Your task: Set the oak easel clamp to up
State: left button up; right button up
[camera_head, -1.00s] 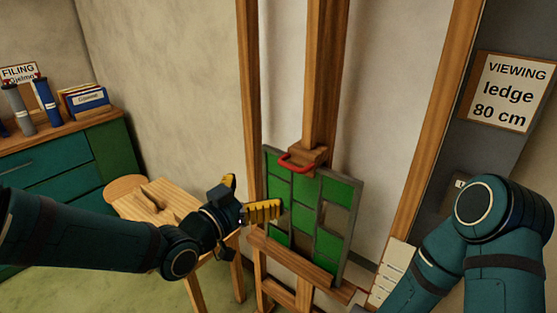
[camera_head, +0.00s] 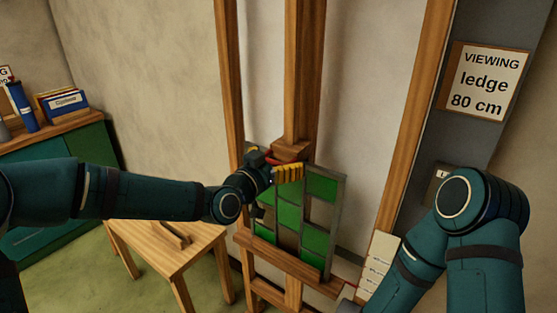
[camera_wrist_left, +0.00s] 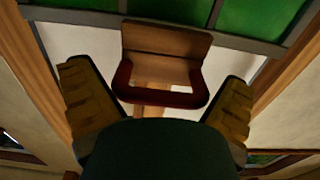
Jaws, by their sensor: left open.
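The oak easel (camera_head: 306,70) stands against the wall. Its clamp, a wooden block (camera_head: 289,150) with a red handle (camera_head: 271,160), sits on the mast at the top edge of the green leaded panel (camera_head: 288,215). The panel rests on the easel's ledge. My left gripper (camera_head: 287,174) is at the clamp, partly covering the handle. In the left wrist view, its yellow fingers (camera_wrist_left: 157,75) are spread open, one on each side of the red handle (camera_wrist_left: 160,98), with visible gaps. My right arm shows at the right; its gripper cannot be made out.
A small wooden table (camera_head: 165,240) stands left of the easel, below my left arm. A green cabinet (camera_head: 85,170) with folders (camera_head: 62,103) is at the far left. A "VIEWING ledge 80 cm" sign (camera_head: 486,83) hangs on the grey column at the right.

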pick_arm(q)
jog(key=shift+c, duration=0.3)
jog(key=c, duration=1)
jog(key=shift+c, duration=0.2)
notch_tip(320, 180, up, 25)
jog(key=p, duration=0.8)
jog(key=shift+f, duration=0.2)
notch_tip(320, 180, up, 11)
jog(key=p, duration=0.4)
send_over(291, 46)
jog(key=v, duration=0.4)
jog(key=shift+s+f, duration=0.1)
jog(key=shift+s, duration=0.05)
pick_arm(e)
notch_tip(291, 46, up, 12)
jog(key=w, duration=0.2)
jog(key=shift+d+r+t, duration=0.2)
jog(key=shift+d+t, duration=0.1)
jog(key=shift+t, duration=0.1)
pick_arm(q)
jog(key=o, duration=1)
jog(key=shift+o, duration=0.5)
jog(key=shift+f, duration=0.15)
pick_arm(e)
jog(key=shift+d, duration=0.1)
